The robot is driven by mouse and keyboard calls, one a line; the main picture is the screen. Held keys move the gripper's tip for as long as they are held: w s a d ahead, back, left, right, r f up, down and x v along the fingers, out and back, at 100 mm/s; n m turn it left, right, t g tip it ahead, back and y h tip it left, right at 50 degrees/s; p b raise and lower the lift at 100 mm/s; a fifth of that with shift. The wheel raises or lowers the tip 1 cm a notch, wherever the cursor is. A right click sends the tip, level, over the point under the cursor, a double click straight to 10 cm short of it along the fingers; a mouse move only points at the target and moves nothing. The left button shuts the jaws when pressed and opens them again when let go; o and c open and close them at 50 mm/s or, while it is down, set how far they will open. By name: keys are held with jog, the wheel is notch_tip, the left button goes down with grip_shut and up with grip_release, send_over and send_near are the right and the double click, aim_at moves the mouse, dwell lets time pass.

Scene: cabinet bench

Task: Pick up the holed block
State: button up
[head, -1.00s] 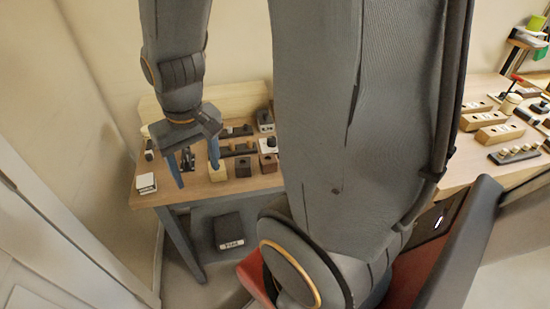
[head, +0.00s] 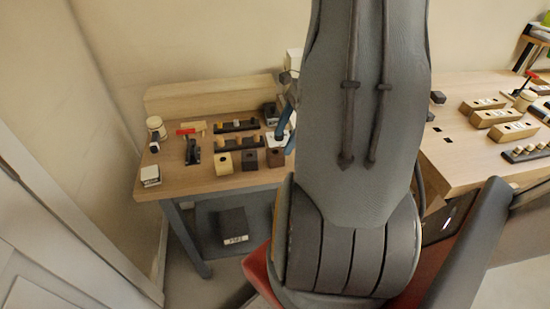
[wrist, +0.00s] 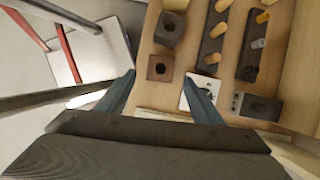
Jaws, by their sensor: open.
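Several small blocks with a hole in the top stand in a row at the table's front edge; I cannot tell which one the task means. In the head view these are a pale yellow block (head: 223,164), a dark block (head: 250,161) and a brown block (head: 275,158). The wrist view shows the brown block (wrist: 160,68) between my fingertips in the picture, with the dark block (wrist: 170,28) beyond it. My gripper (wrist: 160,77) is open and empty, apparently above the blocks. In the head view its blue fingers (head: 284,122) are partly hidden by my arm.
Dark peg racks (head: 237,126) stand behind the blocks. A grey box with a hole (wrist: 256,106) and a white item (wrist: 188,97) are near the right finger. A second bench (head: 450,165) is at right.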

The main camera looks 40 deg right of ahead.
aim_at(274, 155)
jog(key=shift+p+x, duration=0.75)
jog(key=shift+x, duration=2.85)
jog(key=shift+w+a+r, duration=0.1)
jog(key=shift+w+a, duration=0.05)
jog(key=shift+c, duration=0.2)
jog(key=c, duration=1.1)
